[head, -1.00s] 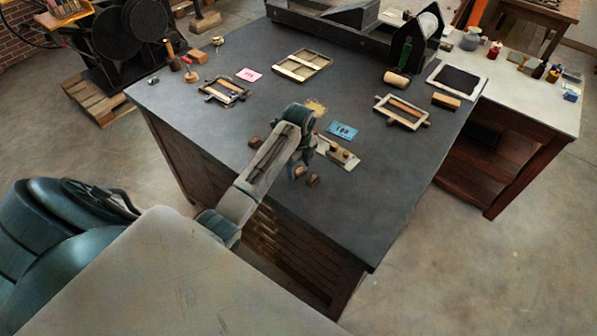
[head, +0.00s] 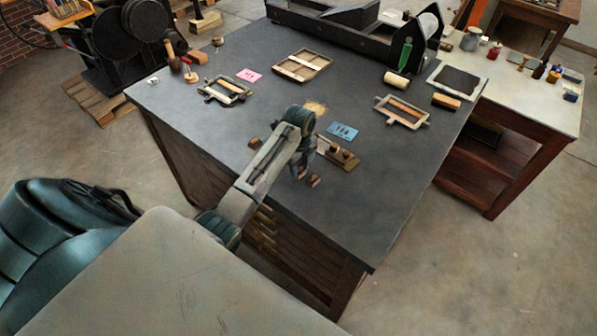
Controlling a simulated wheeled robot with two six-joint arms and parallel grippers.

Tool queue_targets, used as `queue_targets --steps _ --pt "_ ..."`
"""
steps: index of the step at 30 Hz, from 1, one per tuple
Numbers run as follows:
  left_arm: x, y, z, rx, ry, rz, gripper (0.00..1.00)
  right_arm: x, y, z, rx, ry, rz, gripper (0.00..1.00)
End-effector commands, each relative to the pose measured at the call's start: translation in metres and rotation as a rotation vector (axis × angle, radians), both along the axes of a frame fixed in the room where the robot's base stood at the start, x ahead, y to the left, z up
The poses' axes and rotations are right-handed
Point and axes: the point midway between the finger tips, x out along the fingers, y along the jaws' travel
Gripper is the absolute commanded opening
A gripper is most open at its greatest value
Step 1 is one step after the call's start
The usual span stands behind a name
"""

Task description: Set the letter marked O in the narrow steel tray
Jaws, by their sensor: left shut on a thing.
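My left gripper (head: 300,171) is over the front part of the dark table, just left of the narrow steel tray. It is shut on a small letter block, mostly hidden by the fingers and too small to read. The narrow steel tray (head: 351,165) lies right of the gripper, partly behind my wrist, with brown letter blocks (head: 345,154) in it. One loose brown block (head: 314,181) lies close to the fingertips on the right. Another loose block (head: 254,143) lies left of my arm. I cannot read any letter on the blocks. My right gripper is not in view.
A blue card (head: 342,131) lies behind the tray, and a pink card (head: 249,75) farther back left. Wooden frames (head: 401,111) and a flat partitioned tray (head: 303,65) lie farther back. The dark table's (head: 350,225) front right is clear.

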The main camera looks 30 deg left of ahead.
Motion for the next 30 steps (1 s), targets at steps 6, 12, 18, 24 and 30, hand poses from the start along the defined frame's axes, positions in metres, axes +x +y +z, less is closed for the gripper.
queue_targets --steps 6,12,18,24,30 --pt "0.0 0.0 0.016 0.0 -0.001 0.0 0.15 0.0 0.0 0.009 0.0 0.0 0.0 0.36" --pt "0.001 0.0 0.026 0.001 -0.001 0.0 0.15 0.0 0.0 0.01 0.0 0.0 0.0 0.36" --pt "0.0 0.0 0.038 0.001 -0.001 0.001 0.15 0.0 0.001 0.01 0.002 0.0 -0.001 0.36" --pt "0.0 0.0 0.044 0.0 0.0 0.0 0.15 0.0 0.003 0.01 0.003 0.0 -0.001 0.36" --pt "0.0 0.0 0.044 0.0 0.0 0.0 0.15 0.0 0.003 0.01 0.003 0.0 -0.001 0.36"
